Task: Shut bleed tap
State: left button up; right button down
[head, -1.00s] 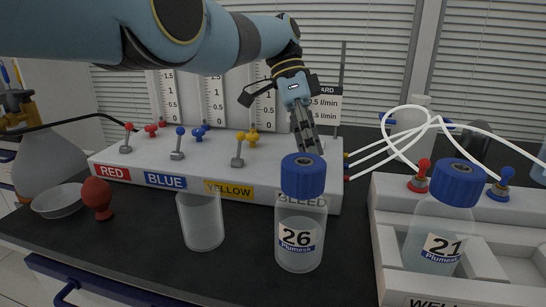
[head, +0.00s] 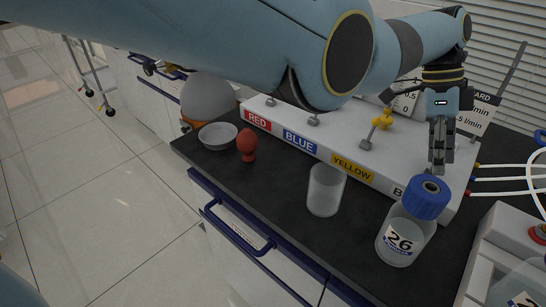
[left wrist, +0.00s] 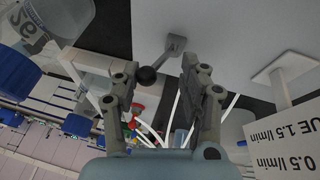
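The bleed tap (left wrist: 172,48) shows in the left wrist view as a grey lever with a black ball knob, standing on the white manifold panel. The knob lies between the two fingers of my left gripper (left wrist: 130,62), which are spread apart with no clear contact. In the head view my left gripper (head: 438,168) points down over the right end of the manifold (head: 375,155), behind bottle 26. The bleed tap is hidden there by the gripper and bottle, and its label shows only a "B". My right gripper is not in view.
Bottle 26 (head: 405,235) with a blue cap stands close in front of the gripper. A clear beaker (head: 325,190), a red bulb (head: 246,143) and a dish (head: 217,136) stand on the dark bench. A yellow tap (head: 380,121) is left of the gripper; white hoses lie right.

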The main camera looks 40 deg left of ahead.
pick_arm(q)
jog(key=s+t+p, duration=0.1)
jog(key=t+p, duration=0.1)
jog(key=p, duration=0.3)
jog(key=shift+s+t, duration=0.2)
jog(key=shift+t, duration=0.1)
jog(key=shift+s+f+m+t+p, duration=0.4)
jog(key=shift+s+t+p, duration=0.15)
jog(key=shift+t, duration=0.35)
jog(key=v, duration=1.1)
jog(key=s+a+f+n+y, duration=0.2)
jog(key=s+a+f+n, duration=0.3)
jog(key=s, duration=0.5)
jog(key=s+a+f+n+y, duration=0.1)
jog(key=s+a+f+n, duration=0.4)
jog(key=s+a+n, duration=0.2)
jog(key=s+a, duration=0.2)
jog(key=s, duration=0.1)
jog(key=shift+s+f+t+y+b, duration=0.3)
jog(key=shift+f+t+y, duration=0.1)
